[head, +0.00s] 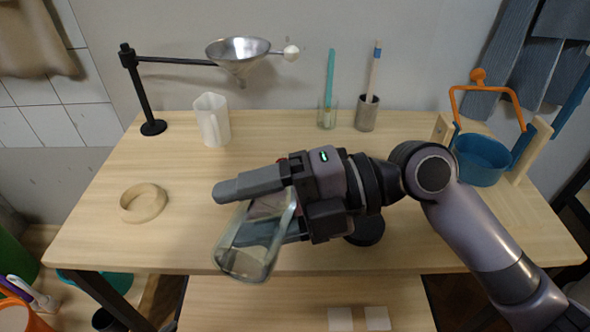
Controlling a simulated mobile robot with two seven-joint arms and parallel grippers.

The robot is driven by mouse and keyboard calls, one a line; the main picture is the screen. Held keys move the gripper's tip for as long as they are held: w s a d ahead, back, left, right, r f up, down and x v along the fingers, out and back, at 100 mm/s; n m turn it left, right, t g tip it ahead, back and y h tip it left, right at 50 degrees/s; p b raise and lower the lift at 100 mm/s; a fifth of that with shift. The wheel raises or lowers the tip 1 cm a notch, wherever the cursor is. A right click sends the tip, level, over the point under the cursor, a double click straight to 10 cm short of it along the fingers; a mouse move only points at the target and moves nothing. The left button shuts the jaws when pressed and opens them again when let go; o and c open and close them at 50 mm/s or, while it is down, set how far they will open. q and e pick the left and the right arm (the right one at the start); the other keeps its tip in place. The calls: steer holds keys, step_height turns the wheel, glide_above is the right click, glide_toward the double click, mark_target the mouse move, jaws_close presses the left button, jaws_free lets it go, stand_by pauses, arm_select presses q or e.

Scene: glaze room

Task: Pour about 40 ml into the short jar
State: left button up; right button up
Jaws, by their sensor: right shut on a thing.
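My right gripper (250,207) is shut on a clear glass vessel (243,250), with one finger above it and one partly behind it. The vessel is tilted, its thick free end pointing down and left near the table's front edge. I cannot tell whether it holds liquid, and no stream shows. A small glass jar (327,118) with a teal stick in it stands at the back. I cannot tell which vessel is the short jar. A white pitcher (213,120) stands upright at the back left. My left gripper is not in view.
A metal funnel (238,52) hangs from a black stand (143,88). A wooden ring (144,203) lies on the table (110,235) at left. A metal cup (366,117) and blue pot (482,160) stand right. A dark round thing (368,231) is partly hidden behind my gripper.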

steer(key=shift+r, duration=0.1)
steer(key=n+t+h+p, duration=0.1)
steer(key=n+p, duration=0.1)
steer(key=p, duration=0.2)
steer(key=shift+r, duration=0.15)
steer(key=shift+w+f+n+t+p, duration=0.1)
steer(key=shift+f+n+t+p, duration=0.15)
steer(key=shift+n+t, duration=0.2)
steer(key=shift+w+f+b, duration=0.1)
steer(key=shift+f+b, duration=0.25)
steer(key=shift+w+d+f+n+h+b, duration=0.15)
steer(key=shift+f+n+h+b, duration=0.2)
steer(key=shift+b, duration=0.5)
steer(key=shift+r, duration=0.1)
stand_by(0.6)
